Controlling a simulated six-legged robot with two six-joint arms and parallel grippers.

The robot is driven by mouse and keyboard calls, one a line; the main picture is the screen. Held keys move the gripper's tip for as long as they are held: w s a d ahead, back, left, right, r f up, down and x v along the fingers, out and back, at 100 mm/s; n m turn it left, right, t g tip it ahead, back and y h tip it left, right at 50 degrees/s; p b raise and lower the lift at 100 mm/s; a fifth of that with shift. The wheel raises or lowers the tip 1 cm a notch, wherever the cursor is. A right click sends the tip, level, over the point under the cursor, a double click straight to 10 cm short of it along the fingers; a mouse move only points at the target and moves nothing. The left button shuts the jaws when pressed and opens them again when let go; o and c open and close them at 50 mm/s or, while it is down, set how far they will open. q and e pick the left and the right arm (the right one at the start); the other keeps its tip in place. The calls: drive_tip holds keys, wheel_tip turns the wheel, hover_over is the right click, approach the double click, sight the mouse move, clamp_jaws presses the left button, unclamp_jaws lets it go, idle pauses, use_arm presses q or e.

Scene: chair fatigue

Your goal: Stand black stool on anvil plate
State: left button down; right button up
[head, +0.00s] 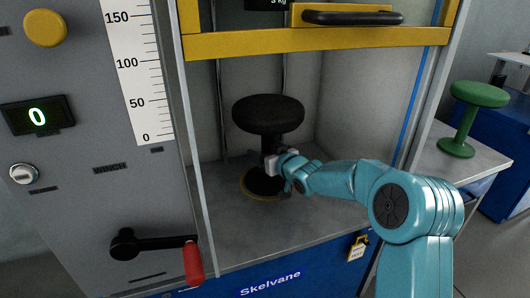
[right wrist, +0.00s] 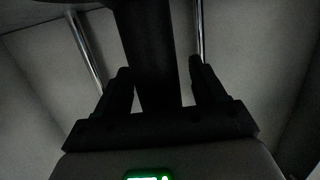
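The black stool (head: 268,113) stands upright inside the test cabinet, with a round seat, a thick stem and a dark round foot. Its foot is over the anvil plate, whose yellow rim (head: 243,187) shows at the left and front; my gripper partly hides the foot. My right gripper (head: 270,162) is at the stem below the seat. In the right wrist view the stool's dark stem (right wrist: 150,50) runs between the two fingers of my right gripper (right wrist: 160,65). A gap shows between the stem and the right-hand finger, so the gripper looks open. My left gripper is out of view.
A yellow crossbar (head: 320,41) with a black handle is above the stool. The grey panel at left has a crank with a red grip (head: 193,263) and a display reading 0. A green stool (head: 465,118) stands on a side table. Cabinet floor at front is clear.

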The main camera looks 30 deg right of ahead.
drive_tip(key=shift+r, duration=0.1)
drive_tip(key=shift+s+r, duration=0.15)
drive_tip(key=shift+s, duration=0.05)
drive_tip(key=s+r+p, duration=0.2)
drive_tip(key=s, duration=0.9)
drive_tip(key=shift+s+a, duration=0.15)
drive_tip(key=shift+a, duration=0.1)
